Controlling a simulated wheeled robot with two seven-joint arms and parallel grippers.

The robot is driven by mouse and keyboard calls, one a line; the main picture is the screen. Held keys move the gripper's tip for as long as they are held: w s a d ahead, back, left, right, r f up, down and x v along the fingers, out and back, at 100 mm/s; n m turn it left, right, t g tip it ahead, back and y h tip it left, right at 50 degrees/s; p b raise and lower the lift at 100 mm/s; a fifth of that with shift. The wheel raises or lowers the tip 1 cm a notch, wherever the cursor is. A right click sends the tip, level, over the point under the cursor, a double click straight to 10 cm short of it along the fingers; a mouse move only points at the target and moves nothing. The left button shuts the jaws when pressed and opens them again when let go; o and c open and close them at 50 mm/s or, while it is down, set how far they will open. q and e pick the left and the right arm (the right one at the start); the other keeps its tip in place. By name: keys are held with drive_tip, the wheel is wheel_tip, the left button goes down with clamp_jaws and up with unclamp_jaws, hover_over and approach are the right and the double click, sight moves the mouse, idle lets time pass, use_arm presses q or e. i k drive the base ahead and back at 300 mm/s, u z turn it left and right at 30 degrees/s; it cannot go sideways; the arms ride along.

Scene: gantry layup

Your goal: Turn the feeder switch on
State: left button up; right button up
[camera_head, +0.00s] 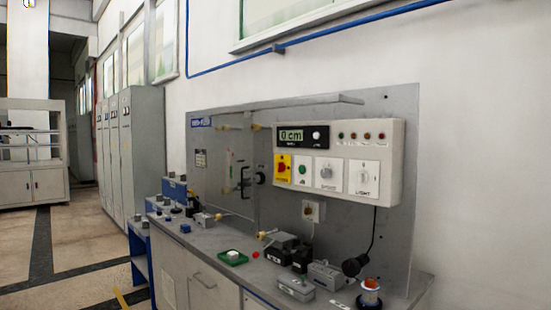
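A white control box (396,190) is mounted on a grey upright panel above the workbench. Its display (291,136) reads "0 cm". Below it is a row of controls: a yellow plate with a red rotary switch (282,168), a white plate with a small green control (303,170), a plate with a round grey knob (326,173), and a plate with a white knob (363,177) that seems to be labelled LIGHT. The other labels are too small to read, so I cannot tell which is the feeder switch. Neither of my grippers is in view.
The workbench (205,243) holds a green tray (232,257), dark and grey blocks (295,287) and a copper-coloured spool (370,294). A black cable hangs from the box. Grey lockers (130,150) stand at the left. The floor in front of the lockers is clear.

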sight(281, 166)
drive_tip(key=z, duration=0.55)
drive_tip(key=k, duration=0.65)
drive_tip(key=u, duration=0.05)
drive_tip(key=i, duration=1.95)
drive_tip(key=u, duration=0.8)
